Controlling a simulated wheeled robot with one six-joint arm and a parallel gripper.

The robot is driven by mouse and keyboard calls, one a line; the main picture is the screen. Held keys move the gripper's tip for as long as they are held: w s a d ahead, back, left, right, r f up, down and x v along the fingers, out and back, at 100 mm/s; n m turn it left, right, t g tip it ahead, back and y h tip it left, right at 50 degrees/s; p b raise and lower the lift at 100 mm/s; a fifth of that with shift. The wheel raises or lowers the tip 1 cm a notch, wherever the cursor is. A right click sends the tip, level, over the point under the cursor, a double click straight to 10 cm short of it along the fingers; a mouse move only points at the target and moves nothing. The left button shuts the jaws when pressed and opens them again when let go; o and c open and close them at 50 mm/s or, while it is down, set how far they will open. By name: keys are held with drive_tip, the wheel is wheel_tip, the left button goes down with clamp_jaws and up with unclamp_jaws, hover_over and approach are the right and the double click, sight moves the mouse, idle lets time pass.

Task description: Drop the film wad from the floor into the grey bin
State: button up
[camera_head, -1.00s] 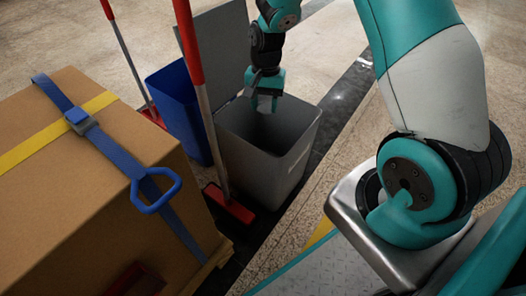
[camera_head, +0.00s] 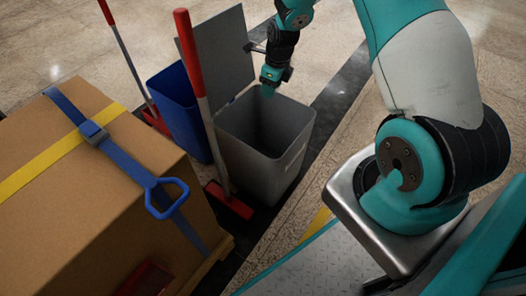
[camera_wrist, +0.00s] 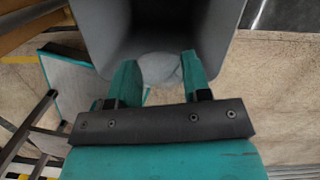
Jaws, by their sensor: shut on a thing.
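The grey bin (camera_head: 258,168) stands on the floor with its lid (camera_head: 218,50) open behind it and its dark mouth facing up. My gripper (camera_head: 268,90) is over the far part of the bin's mouth, with its fingers pointing down. In the wrist view, the two teal fingers of my gripper (camera_wrist: 157,76) are shut on the pale grey film wad (camera_wrist: 160,66), which sits between their tips. The bin's inner wall (camera_wrist: 98,30) lies just beyond the wad there. In the head view I cannot make out the wad.
A blue bin (camera_head: 178,110) stands left of the grey bin. A red-handled broom (camera_head: 195,85) leans in front of them, with another red-handled tool (camera_head: 122,45) farther left. A strapped cardboard box (camera_head: 75,200) fills the left. Floor right of the grey bin is clear.

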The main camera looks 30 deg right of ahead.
wheel_tip(320, 180, down, 6)
drive_tip(key=b, duration=0.5)
drive_tip(key=shift+r+b, duration=0.1)
drive_tip(key=shift+b, duration=0.25)
drive_tip(key=o, duration=1)
drive_tip(key=r+p, duration=0.2)
drive_tip(key=r, duration=0.3)
drive_tip(key=s+d+r+p, duration=0.1)
drive_tip(key=r+p, duration=0.1)
drive_tip(key=r, duration=0.4)
drive_tip(key=s+r+p, duration=0.1)
drive_tip(key=r+p, duration=0.1)
drive_tip(key=r, duration=0.4)
drive_tip(key=shift+s+d+r, duration=0.15)
